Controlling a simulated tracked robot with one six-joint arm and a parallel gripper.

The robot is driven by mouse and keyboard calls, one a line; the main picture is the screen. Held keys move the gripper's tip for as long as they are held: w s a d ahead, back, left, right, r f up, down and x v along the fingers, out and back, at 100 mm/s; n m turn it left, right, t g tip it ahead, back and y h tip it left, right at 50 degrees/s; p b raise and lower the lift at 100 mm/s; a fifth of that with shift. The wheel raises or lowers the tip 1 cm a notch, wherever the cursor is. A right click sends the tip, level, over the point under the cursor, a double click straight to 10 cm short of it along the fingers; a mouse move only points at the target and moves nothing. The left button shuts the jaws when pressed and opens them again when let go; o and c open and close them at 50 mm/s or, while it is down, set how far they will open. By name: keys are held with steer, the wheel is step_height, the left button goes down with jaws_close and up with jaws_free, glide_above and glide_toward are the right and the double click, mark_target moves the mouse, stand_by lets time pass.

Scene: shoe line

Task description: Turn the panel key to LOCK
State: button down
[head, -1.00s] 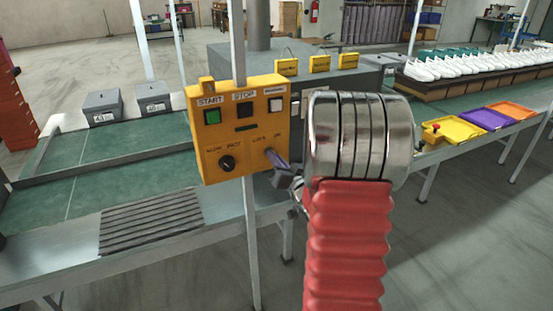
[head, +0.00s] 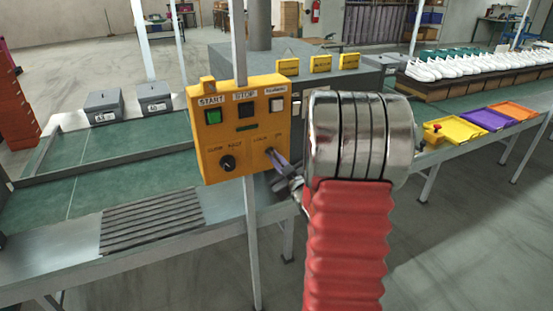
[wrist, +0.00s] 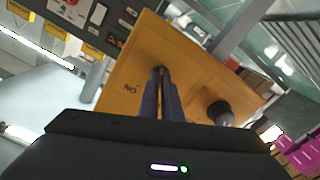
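The yellow control panel (head: 210,165) hangs on a grey post in the head view, with green, dark and pale buttons on top, a black knob (head: 227,163) at lower left and a key switch at lower right between small labels. My gripper (head: 272,153) reaches the key switch from the right. In the wrist view the panel (wrist: 185,75) appears tilted, and my two dark fingers (wrist: 162,76) are close together against its face, closed around the key. The key itself is almost wholly hidden between the fingertips, so its exact angle cannot be read.
The black knob (wrist: 220,112) sits right beside my fingers in the wrist view. Behind the panel runs a green conveyor (head: 120,150) with grey boxes. Yellow, purple and orange trays (head: 483,118) and rows of shoes stand at right. Grey floor is open at lower right.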

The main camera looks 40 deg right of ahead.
steer(key=shift+f+n, duration=0.2)
steer(key=shift+n, duration=0.9)
steer(key=c, duration=2)
jaws_free()
steer(key=shift+r, duration=0.1)
